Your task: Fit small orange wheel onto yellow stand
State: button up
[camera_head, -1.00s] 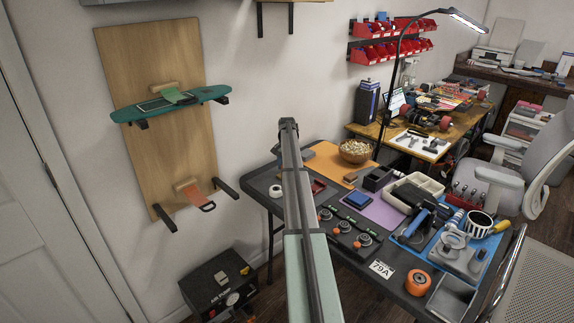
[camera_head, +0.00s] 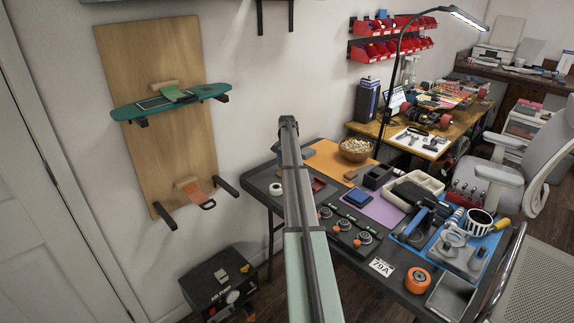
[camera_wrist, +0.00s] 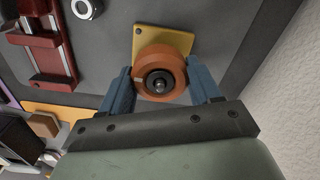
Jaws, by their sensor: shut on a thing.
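In the wrist view, my gripper (camera_wrist: 160,82) has its two blue fingers closed on either side of the small orange wheel (camera_wrist: 143,62). The wheel has a dark hub with a small light tip at its middle. The yellow stand (camera_wrist: 178,40), a square plate with a hole near one corner, shows just beyond and partly behind the wheel. The wheel overlaps the stand's near part. I cannot tell whether the wheel touches the plate or sits around a post. In the head view, my arm hides the gripper, wheel and stand.
A red rail-like tool (camera_wrist: 40,40) and a white-and-black ring (camera_wrist: 85,7) lie beside the stand in the wrist view. In the head view, a larger orange wheel (camera_head: 417,281) stands near the table's front edge, beside a grey tray (camera_head: 452,296). The wall rises close behind the table.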

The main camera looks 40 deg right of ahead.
jog(key=shift+f, duration=0.6)
dwell(0.4)
jog(key=o, duration=0.8)
jog(key=shift+o, duration=0.2)
jog(key=shift+r, duration=0.1)
jog(key=shift+r, duration=5.4)
